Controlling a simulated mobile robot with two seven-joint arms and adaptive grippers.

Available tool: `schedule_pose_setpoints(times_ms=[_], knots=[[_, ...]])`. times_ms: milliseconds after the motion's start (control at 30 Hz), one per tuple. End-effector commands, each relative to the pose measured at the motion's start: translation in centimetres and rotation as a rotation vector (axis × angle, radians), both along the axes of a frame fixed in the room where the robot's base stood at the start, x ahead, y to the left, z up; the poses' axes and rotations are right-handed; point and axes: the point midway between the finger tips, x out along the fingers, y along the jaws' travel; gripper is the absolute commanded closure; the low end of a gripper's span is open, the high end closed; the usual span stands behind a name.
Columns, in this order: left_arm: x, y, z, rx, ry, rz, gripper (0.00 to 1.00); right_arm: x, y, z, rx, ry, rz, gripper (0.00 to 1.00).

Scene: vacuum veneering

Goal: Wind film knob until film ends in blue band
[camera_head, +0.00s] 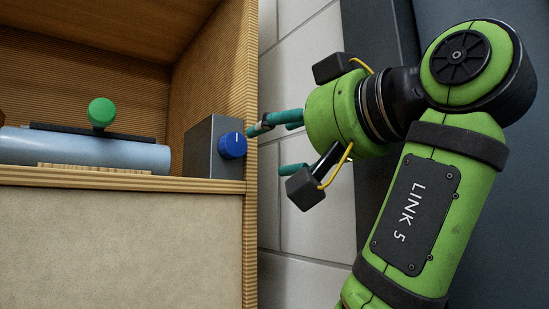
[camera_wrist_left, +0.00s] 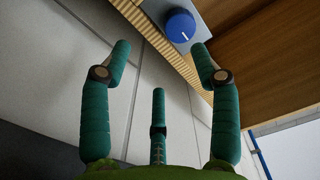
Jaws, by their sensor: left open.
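A blue knob (camera_head: 232,145) with a white pointer line sits on the front of a grey box (camera_head: 200,148) at the right end of a wooden shelf. The knob also shows at the top of the left wrist view (camera_wrist_left: 180,25). My left gripper (camera_head: 277,143) has teal fingers spread open and empty. It is just right of the shelf's side panel, apart from the knob. In the wrist view the knob lies beyond the fingertips, nearer the right finger. I cannot make out a film or a blue band. My right gripper is not in view.
A pale blue cylinder (camera_head: 60,150) lies on the shelf at left, with a dark bar and a green round knob (camera_head: 102,112) above it. The shelf's upright side panel (camera_head: 251,220) stands between the shelf interior and my arm. A tiled wall (camera_head: 300,235) is behind.

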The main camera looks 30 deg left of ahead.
Motion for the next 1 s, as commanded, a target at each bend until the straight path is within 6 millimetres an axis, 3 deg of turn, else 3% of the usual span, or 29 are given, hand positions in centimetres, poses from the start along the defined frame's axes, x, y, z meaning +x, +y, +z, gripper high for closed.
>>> schedule_pose_setpoints(times_ms=[67, 133, 300, 433, 533, 700, 833, 867, 900, 1000], knots=[[-0.2, 0.6, 0.4, -0.002, -0.009, 0.005, 0.38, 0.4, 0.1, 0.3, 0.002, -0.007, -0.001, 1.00], [0.2, 1.4, 0.4, -0.002, -0.009, 0.006, 0.38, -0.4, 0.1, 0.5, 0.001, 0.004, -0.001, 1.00], [1.3, 3.9, 0.3, -0.003, -0.006, 0.004, 0.38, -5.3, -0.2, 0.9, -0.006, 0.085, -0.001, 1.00], [2.0, 5.4, 0.3, -0.001, -0.006, 0.003, 0.38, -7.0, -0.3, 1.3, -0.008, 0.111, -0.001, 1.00], [2.3, 6.1, 0.2, -0.001, -0.006, 0.002, 0.38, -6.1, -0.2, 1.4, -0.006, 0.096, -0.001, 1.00], [2.4, 6.5, 0.2, 0.000, -0.006, 0.001, 0.38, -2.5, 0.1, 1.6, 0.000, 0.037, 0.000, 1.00], [2.4, 6.5, 0.2, 0.000, -0.006, 0.001, 0.38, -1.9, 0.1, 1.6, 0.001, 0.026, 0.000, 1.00], [2.4, 6.5, 0.2, 0.000, -0.006, 0.001, 0.42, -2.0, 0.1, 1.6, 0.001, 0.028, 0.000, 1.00], [2.4, 6.5, 0.2, 0.000, -0.006, 0.001, 0.58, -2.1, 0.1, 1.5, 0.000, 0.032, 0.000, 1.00], [2.4, 6.4, 0.2, 0.001, -0.007, 0.000, 0.93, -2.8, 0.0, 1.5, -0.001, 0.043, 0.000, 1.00]])
